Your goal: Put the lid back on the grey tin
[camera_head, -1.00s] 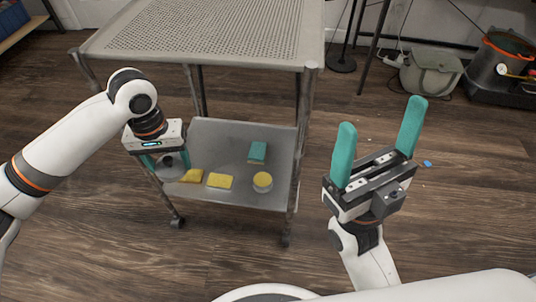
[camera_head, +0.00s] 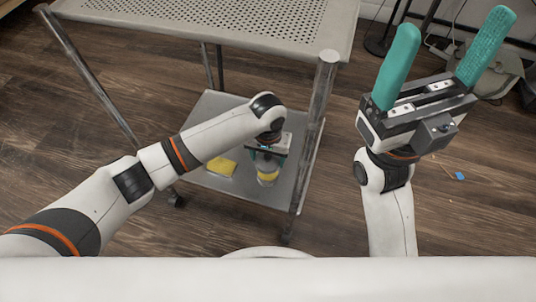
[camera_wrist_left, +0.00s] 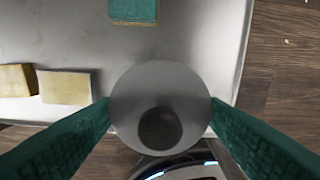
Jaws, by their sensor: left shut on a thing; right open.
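The grey tin (camera_head: 265,183) stands on the cart's lower shelf, with yellow showing in its open top. My left gripper (camera_head: 267,154) is over the tin, shut on the round grey lid (camera_wrist_left: 160,82). In the left wrist view the lid, with its dark knob (camera_wrist_left: 160,128), lies between the teal fingers and hides the tin beneath. In the head view yellow still shows below the gripper; I cannot tell the exact gap between lid and tin. My right gripper (camera_head: 452,28) is open and empty, off to the right of the cart.
The lower shelf (camera_wrist_left: 195,35) also holds a yellow sponge (camera_head: 221,166), another yellow block (camera_wrist_left: 16,80) and a teal sponge (camera_wrist_left: 133,9). The cart's perforated top (camera_head: 215,18) overhangs the shelf, and a metal leg (camera_head: 316,130) stands right of the tin.

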